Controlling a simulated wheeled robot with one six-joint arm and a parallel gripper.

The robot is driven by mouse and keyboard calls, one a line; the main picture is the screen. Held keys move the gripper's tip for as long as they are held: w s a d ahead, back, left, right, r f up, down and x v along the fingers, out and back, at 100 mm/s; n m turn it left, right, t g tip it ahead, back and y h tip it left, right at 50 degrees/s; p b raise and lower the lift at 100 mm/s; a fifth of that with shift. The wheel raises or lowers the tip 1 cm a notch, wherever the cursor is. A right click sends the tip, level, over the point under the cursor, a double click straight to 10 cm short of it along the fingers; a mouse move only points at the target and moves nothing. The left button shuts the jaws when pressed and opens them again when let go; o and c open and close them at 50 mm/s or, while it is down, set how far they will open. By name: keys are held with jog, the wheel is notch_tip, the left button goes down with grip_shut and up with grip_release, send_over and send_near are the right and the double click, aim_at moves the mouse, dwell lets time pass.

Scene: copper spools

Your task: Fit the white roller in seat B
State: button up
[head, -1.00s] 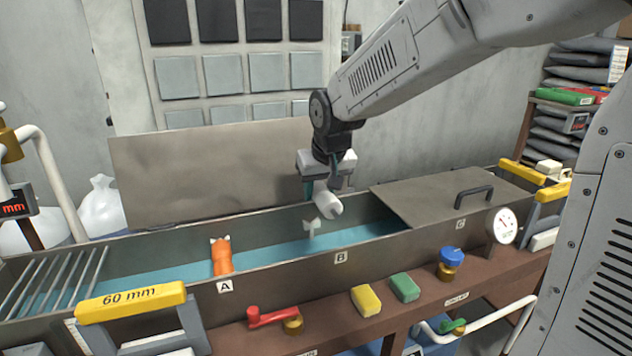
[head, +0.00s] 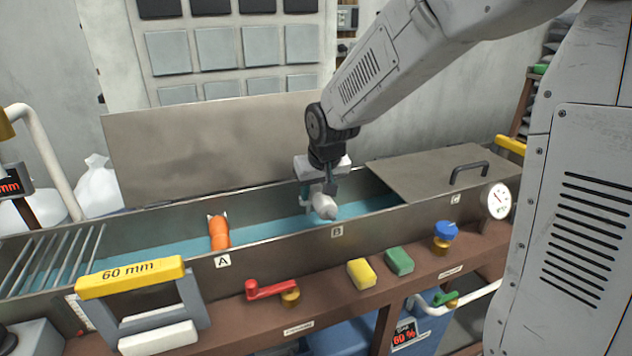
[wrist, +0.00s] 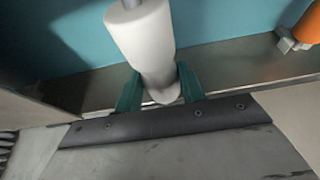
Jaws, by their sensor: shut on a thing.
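The white roller (head: 322,205) is in my gripper (head: 318,190), over the trough near the label B (head: 337,232). My gripper is shut on it. In the wrist view the white roller (wrist: 143,40) lies between the teal fingers of my gripper (wrist: 160,90), with the blue liquid beyond it. In the head view the roller is low, inside the trough's opening; I cannot tell whether it touches seat B, whose bracket is mostly hidden behind it. An orange roller (head: 219,232) sits in the trough at label A (head: 222,261); its end shows in the wrist view (wrist: 308,22).
A metal cover with a handle (head: 440,175) closes the trough's right part. An upright plate (head: 210,145) stands behind. A bar rack (head: 50,262) is at left. A red crank (head: 268,290), yellow block (head: 361,273) and green block (head: 399,262) lie on the front ledge.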

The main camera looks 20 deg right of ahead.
aim_at(320, 192)
jog(key=shift+f, duration=2.25)
jog(key=shift+f, duration=0.25)
jog(key=o, duration=1.2)
jog(key=shift+o, duration=0.2)
jog(key=shift+v, duration=3.9)
jog(key=shift+s, duration=0.1)
